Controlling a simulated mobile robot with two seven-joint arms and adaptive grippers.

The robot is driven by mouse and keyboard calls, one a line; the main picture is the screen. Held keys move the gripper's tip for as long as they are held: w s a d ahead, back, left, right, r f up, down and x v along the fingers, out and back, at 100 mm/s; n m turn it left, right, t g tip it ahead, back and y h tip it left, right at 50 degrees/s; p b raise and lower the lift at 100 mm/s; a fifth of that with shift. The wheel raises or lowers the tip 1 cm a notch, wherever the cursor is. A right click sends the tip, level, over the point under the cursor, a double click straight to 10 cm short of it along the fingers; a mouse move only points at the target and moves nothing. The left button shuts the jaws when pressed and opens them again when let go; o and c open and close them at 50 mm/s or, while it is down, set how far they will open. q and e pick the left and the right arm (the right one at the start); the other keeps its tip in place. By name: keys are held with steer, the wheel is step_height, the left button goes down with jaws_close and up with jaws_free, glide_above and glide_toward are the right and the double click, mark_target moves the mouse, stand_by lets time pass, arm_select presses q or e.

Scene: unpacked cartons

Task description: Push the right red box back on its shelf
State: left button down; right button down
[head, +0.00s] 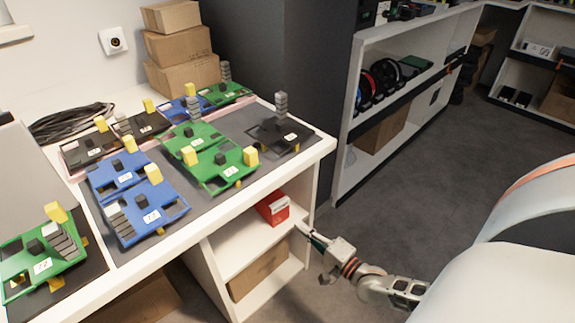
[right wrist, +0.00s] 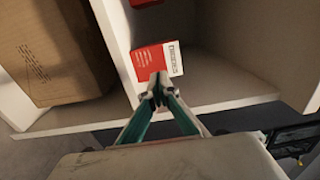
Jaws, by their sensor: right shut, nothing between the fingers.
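A red box (head: 273,207) with a white label face stands on the upper shelf (head: 235,250) under the workbench, near its front opening. The same red box (right wrist: 158,62) is in the middle of the right wrist view. A second red item (right wrist: 143,2) is cut off at the top of that view. My right gripper (head: 303,232) is shut and empty, in front of the shelf and pointing at the box. In the right wrist view its fingertips (right wrist: 157,80) are right at the box's near edge; I cannot tell if they touch. My left gripper is not in view.
A brown carton (head: 258,268) sits in the compartment below and fills the left of the wrist view (right wrist: 50,50). The workbench (head: 315,152) above holds several circuit boards. A white rack (head: 345,105) stands behind, with clear floor (head: 430,170) to the right.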

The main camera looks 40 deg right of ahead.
mark_target(282, 212)
steer(key=w+b, duration=0.1)
steer(key=w, duration=0.4)
steer(key=shift+f, duration=0.2)
steer(key=shift+w, duration=0.25)
steer(key=shift+w+r, duration=0.15)
steer(key=shift+w, duration=0.05)
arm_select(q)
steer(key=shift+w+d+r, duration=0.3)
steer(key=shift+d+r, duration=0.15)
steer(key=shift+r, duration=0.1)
arm_select(e)
steer(key=shift+a, duration=0.1)
